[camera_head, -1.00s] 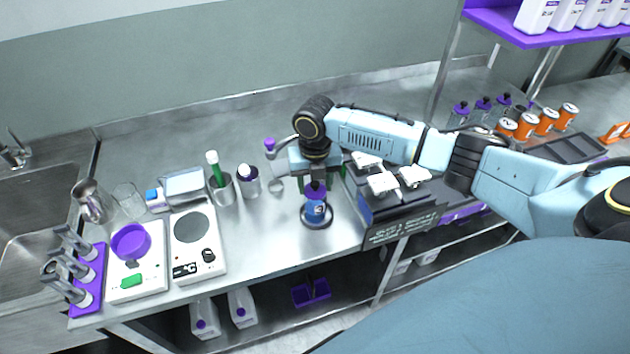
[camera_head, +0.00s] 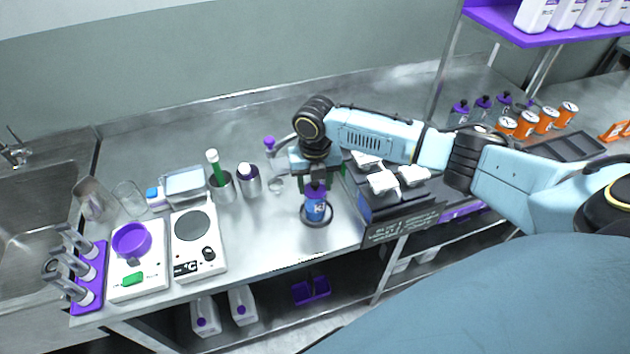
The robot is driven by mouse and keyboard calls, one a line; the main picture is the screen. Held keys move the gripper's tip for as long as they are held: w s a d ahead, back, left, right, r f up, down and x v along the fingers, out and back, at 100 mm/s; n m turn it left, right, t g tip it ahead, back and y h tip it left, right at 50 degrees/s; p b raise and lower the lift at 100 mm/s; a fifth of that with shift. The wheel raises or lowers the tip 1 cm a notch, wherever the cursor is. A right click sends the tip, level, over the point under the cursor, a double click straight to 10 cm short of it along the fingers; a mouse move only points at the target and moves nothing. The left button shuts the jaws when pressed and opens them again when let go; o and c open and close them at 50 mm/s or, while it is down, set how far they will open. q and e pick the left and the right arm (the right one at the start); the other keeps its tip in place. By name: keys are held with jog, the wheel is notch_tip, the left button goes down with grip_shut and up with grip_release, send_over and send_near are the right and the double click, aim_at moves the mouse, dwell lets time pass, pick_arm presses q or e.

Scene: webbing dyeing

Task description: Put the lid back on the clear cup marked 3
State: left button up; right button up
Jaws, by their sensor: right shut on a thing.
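A small cup (camera_head: 315,211) with blue contents and a white mark stands upright on a dark round base on the steel bench. The mark is too small to read. A purple lid (camera_head: 315,190) is at the cup's mouth, under my right gripper. My right gripper (camera_head: 316,184) points down from above and is shut on the lid, its fingers partly hidden by the wrist. I cannot tell whether the lid is seated or just above the rim. My left gripper is out of view.
A dark rack (camera_head: 400,215) with white pieces stands close right of the cup. Steel beakers (camera_head: 249,182), a hotplate (camera_head: 196,242) and a scale with a purple dish (camera_head: 131,241) are to the left. Purple-lidded cups (camera_head: 482,107) and orange-labelled cans (camera_head: 547,122) stand far right.

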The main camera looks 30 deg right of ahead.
jog(key=shift+p, duration=0.3)
dwell(0.6)
jog(key=o, duration=1)
jog(key=shift+o, duration=0.5)
jog(key=o, duration=0.4)
